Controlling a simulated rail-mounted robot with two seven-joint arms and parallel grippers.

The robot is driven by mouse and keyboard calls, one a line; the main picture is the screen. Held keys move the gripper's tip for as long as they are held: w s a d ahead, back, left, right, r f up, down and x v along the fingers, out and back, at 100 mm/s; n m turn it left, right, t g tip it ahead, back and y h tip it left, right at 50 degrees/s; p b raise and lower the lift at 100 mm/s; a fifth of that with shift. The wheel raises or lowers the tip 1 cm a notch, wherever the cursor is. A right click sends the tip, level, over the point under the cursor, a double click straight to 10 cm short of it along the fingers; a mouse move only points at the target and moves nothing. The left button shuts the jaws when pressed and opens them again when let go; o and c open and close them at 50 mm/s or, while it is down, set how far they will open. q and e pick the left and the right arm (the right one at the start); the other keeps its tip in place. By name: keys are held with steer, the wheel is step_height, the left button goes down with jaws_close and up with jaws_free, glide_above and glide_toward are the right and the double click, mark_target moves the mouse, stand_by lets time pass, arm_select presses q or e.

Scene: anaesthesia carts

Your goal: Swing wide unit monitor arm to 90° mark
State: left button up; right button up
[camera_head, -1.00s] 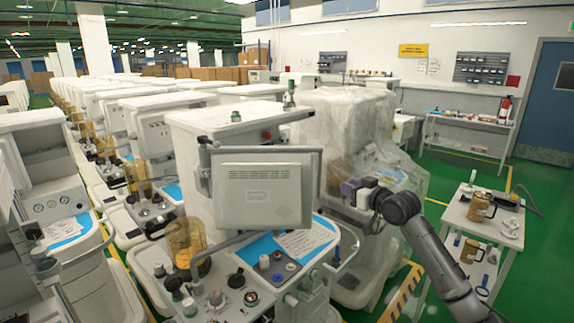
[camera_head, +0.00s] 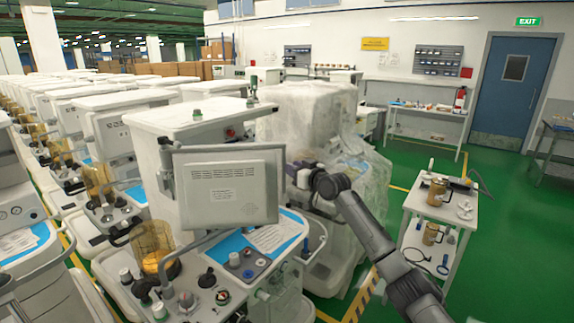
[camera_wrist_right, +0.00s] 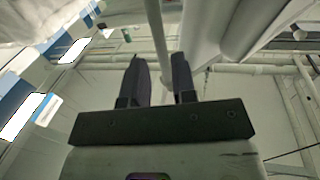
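The wide unit's monitor (camera_head: 226,190) shows its grey back in the head view, above the cart's work surface. Its grey support arm (camera_head: 166,168) stands at the monitor's left side. No 90° mark can be made out. My right gripper (camera_head: 293,172) is just right of the monitor's right edge; contact cannot be told. In the right wrist view its two dark fingers (camera_wrist_right: 158,82) are apart, so it is open. A pale vertical tube (camera_wrist_right: 158,35) shows in line with the gap; whether it lies between the fingers is unclear. My left gripper is not in view.
A plastic-wrapped unit (camera_head: 305,115) stands right behind my right gripper. A white trolley (camera_head: 413,200) with mugs stands at the right. Rows of similar carts fill the left. Green floor is open at the right.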

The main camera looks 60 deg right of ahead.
steer(key=shift+x, duration=1.75)
steer(key=shift+c, duration=0.3)
jaws_close()
